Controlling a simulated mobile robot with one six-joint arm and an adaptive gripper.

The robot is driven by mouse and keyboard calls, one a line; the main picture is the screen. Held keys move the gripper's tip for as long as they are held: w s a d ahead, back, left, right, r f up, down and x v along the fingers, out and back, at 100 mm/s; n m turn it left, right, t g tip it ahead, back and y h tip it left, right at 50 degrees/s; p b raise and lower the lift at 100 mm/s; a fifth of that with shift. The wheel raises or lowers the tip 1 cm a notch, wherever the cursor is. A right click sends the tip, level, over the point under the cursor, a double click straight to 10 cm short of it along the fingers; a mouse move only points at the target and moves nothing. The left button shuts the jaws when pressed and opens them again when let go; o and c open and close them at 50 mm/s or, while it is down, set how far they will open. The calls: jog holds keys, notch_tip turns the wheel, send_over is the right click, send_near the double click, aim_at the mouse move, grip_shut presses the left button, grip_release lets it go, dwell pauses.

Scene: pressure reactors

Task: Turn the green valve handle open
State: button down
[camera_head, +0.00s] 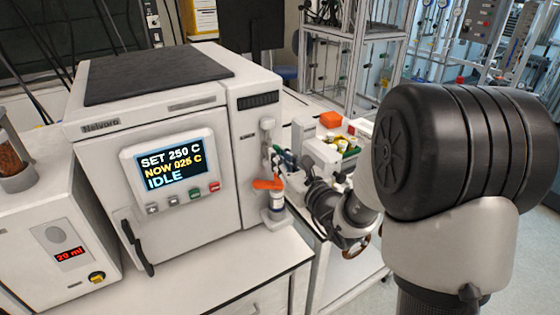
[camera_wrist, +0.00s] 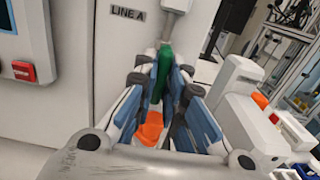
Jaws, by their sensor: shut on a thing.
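The green valve handle (camera_wrist: 163,70) shows in the wrist view below the "LINE A" label, on the side of the white reactor (camera_head: 160,140). My gripper (camera_wrist: 161,88) has its blue-padded fingers on both sides of the handle and is shut on it. In the head view my gripper (camera_head: 288,164) is at the reactor's right side, and the handle is mostly hidden by the fingers. An orange handle (camera_head: 268,184) sits lower on the same valve column; it also shows between my fingers in the wrist view (camera_wrist: 151,128).
The reactor screen (camera_head: 172,163) reads SET 250 C, NOW 025 C, IDLE. A white dosing unit (camera_head: 60,215) stands at left. To the right are a white device (camera_head: 325,150) and an orange block (camera_head: 330,119). The bench front (camera_head: 225,265) is clear.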

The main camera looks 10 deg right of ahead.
jog(key=c, duration=1.7)
grip_release()
jog(key=shift+o, duration=0.2)
jog(key=v, duration=0.7)
jog(key=shift+s, duration=0.25)
